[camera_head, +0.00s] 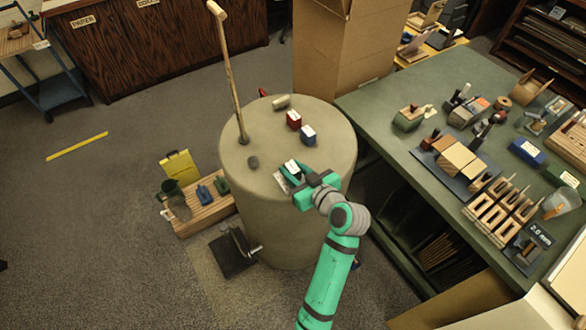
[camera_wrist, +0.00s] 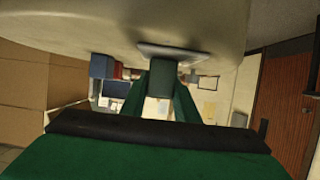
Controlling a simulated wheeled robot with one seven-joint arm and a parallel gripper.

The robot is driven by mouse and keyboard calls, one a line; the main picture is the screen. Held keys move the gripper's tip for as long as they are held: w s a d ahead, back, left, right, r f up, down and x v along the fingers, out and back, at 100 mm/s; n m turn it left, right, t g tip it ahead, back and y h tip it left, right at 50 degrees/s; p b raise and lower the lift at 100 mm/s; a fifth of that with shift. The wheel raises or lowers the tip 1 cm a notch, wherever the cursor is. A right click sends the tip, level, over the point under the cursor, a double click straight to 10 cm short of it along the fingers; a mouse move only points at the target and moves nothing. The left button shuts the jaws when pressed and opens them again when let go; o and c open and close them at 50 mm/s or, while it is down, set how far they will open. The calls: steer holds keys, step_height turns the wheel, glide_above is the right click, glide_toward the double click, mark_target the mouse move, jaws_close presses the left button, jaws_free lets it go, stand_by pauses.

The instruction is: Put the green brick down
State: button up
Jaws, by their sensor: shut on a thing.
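The green brick (camera_head: 291,167), with a white label on its top, is held between the fingers of my gripper (camera_head: 298,180) over the near right part of the round drum top (camera_head: 262,140). In the wrist view, which is upside down, the brick (camera_wrist: 164,77) sits between the two green fingers of my gripper (camera_wrist: 164,100). Its underside meets or nearly meets a thin grey plate (camera_wrist: 170,50) on the drum top; I cannot tell whether it touches. The plate also shows as a pale edge in the head view (camera_head: 281,182).
A red brick (camera_head: 294,120) and a blue brick (camera_head: 308,134) stand farther back on the drum. A wooden-handled stick (camera_head: 229,80), a dark lump (camera_head: 253,162) and a pale cylinder (camera_head: 281,102) are there too. A crowded green table (camera_head: 385,95) is at the right. The drum's middle is clear.

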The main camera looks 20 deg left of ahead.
steer(key=shift+f, duration=0.2)
steer(key=o, duration=1.1)
steer(key=shift+c, duration=0.2)
steer(key=shift+r, duration=0.1)
